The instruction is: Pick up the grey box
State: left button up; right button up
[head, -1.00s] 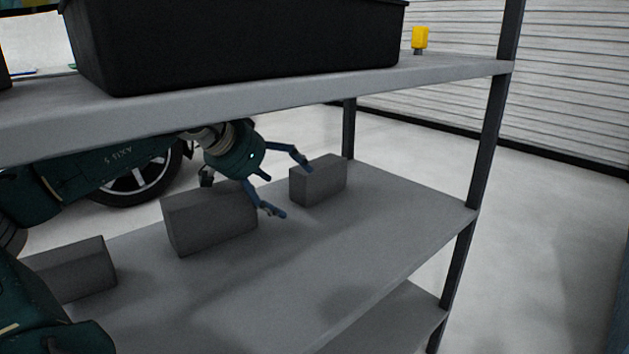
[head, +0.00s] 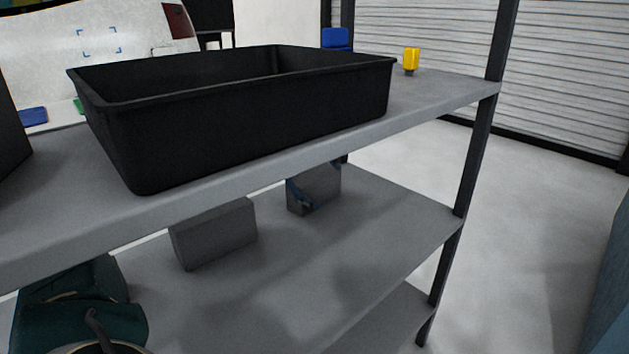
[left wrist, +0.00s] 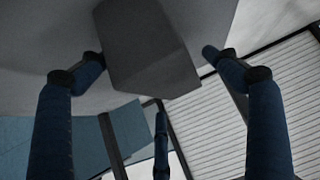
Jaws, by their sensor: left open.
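The farthest grey box (head: 323,192) is partly hidden by the upper shelf's edge. My left gripper (head: 318,184) is open with its blue fingers at either side of this box; most of its arm is hidden behind the upper shelf. A second grey box (head: 213,235) stands nearer on the left. My right gripper does not show.
A large black bin (head: 260,120) stands on the upper shelf (head: 430,95), with a small yellow object (head: 411,59) to its right. A dark shelf post (head: 475,150) rises at the right. The middle shelf's front right is clear.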

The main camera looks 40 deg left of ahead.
pick_arm(q)
jog(key=shift+b+x, duration=0.5)
jog(key=shift+x, duration=0.3)
jog(key=shift+r, duration=0.15)
jog(key=c, duration=1.4)
jog(key=shift+c, duration=0.7)
jog(key=shift+r, duration=0.15)
